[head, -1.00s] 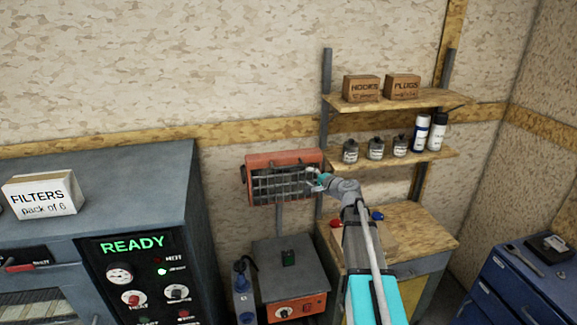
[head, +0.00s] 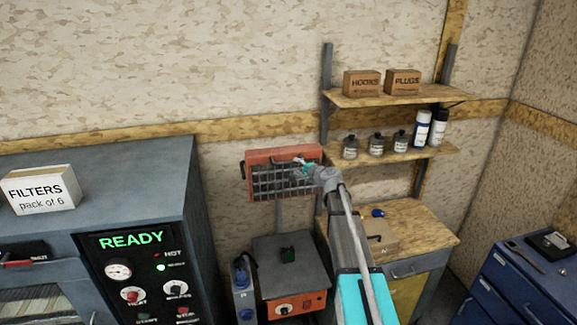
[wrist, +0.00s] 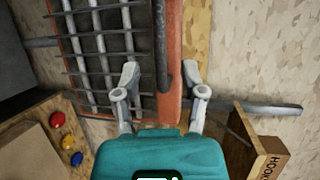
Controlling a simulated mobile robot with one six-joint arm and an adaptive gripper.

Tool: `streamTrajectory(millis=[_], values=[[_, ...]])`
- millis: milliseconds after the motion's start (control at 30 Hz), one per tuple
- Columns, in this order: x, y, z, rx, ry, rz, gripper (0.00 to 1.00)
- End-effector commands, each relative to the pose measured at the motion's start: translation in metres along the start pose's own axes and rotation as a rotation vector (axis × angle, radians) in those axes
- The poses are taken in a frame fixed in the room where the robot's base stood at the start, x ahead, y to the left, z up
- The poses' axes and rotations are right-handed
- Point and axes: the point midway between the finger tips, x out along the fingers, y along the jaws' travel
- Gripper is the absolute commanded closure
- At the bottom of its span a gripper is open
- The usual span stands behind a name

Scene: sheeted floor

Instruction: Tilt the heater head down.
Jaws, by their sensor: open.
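The heater head (head: 262,156) is an orange box with a dark wire grille, on a grey post against the wall. Its front faces the room. In the wrist view the heater's orange edge (wrist: 173,40) and a dark bar (wrist: 160,45) along it run up between my fingers. My gripper (wrist: 160,76) is open, one finger in front of the grille and the other past the orange edge on the wall side. In the head view my gripper (head: 302,164) is at the heater's upper right, covering part of the grille. Contact cannot be told.
Shelves with a HOOKS box (head: 361,83), a PLUGS box (head: 403,82) and bottles (head: 376,145) are close on the right. A wooden bench (head: 425,228) is below my arm. A grey box with an orange front (head: 285,270) stands below the heater. A grey READY cabinet (head: 130,180) is at left.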

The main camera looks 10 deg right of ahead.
Motion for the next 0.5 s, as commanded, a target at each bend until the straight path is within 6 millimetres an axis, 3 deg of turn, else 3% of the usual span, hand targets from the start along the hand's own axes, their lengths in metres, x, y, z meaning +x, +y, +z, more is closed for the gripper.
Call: streamTrajectory(millis=[200,500], values=[[0.035,0.001,-0.001,-0.002,-0.002,0.001,0.46],[0.057,0.0,0.0,-0.001,0.0,0.0,0.46]])
